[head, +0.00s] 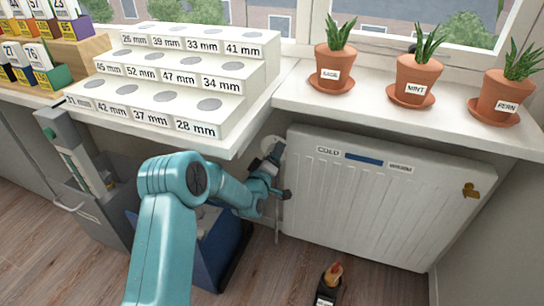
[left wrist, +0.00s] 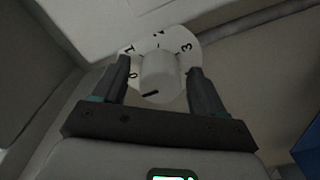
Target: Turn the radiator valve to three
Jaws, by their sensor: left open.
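The radiator valve shows in the left wrist view as a white round knob (left wrist: 160,72) in front of a pale dial plate (left wrist: 184,36) with black figures. A 3 is readable at the upper right and a 0 at the left; the others are partly cut off or unclear. A short black mark sits on the knob's lower edge, towards the lower left. My left gripper (left wrist: 158,68) is open, one finger on each side of the knob; I cannot tell whether they touch it. In the head view my left gripper (head: 281,171) is at the radiator's left end, largely hiding the valve.
The white radiator (head: 375,195) has COLD and WARM labels and a small brass piece (head: 470,190) at right. A blue bin (head: 215,250) stands below my arm. A small dark object (head: 328,285) is on the floor.

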